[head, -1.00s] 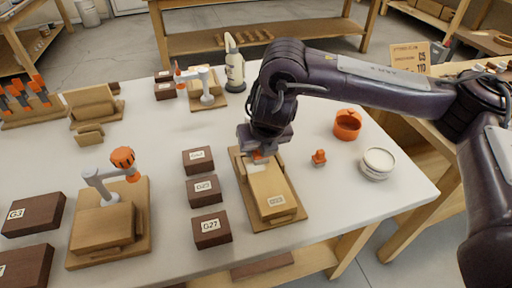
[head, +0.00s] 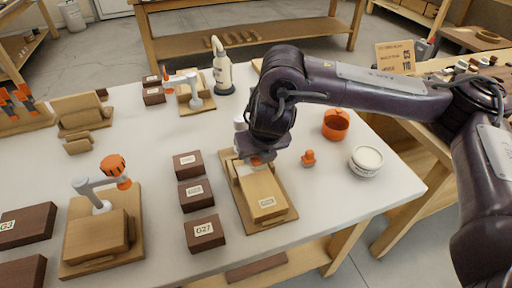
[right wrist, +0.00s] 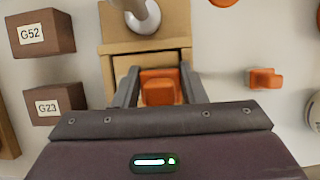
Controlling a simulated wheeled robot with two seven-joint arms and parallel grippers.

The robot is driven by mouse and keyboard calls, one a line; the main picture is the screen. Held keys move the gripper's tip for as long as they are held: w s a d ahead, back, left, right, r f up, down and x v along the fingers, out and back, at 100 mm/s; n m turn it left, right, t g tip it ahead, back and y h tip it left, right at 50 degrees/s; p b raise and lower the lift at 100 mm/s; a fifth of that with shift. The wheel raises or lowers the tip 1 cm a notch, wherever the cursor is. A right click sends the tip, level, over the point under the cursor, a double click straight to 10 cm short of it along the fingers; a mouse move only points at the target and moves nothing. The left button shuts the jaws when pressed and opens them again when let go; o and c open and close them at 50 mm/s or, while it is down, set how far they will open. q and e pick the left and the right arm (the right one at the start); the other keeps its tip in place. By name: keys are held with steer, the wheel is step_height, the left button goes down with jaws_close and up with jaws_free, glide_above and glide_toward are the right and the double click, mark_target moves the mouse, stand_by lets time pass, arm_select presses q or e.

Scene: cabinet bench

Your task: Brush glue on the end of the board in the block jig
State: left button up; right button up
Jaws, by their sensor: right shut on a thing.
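The block jig (head: 286,216) is a wooden base on the bench, with a pale board (head: 262,184) lying on it and a labelled block at the near end. A light grey post stands at its far end and shows in the right wrist view (right wrist: 145,16). My right gripper (head: 258,160) is low over the jig's far part. In the right wrist view its fingers are shut on an orange piece (right wrist: 158,87). I cannot tell whether this is a brush handle or a clamp knob. The gripper hides the board's far end. My left gripper is not in view.
Brown labelled blocks (head: 196,194) stand left of the jig. An orange knob-like piece (head: 308,158), an orange cup (head: 336,124) and a white-topped tub (head: 366,161) stand to its right. Another clamp jig (head: 130,250) is at the left, a bottle (head: 222,70) behind.

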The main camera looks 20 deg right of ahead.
mark_target(246, 167)
steer(key=shift+a, duration=0.1)
steer(key=shift+a+p, duration=0.4)
steer(key=shift+a, duration=0.2)
steer(key=shift+a+p, duration=0.35)
steer(key=shift+a, duration=0.7)
steer(key=shift+d, duration=0.15)
steer(key=shift+d, duration=1.65)
steer(key=shift+a, duration=0.1)
steer(key=shift+a+p, duration=0.6)
steer(key=shift+a, duration=1.1)
steer(key=shift+s, duration=0.1)
steer(key=shift+d, duration=0.2)
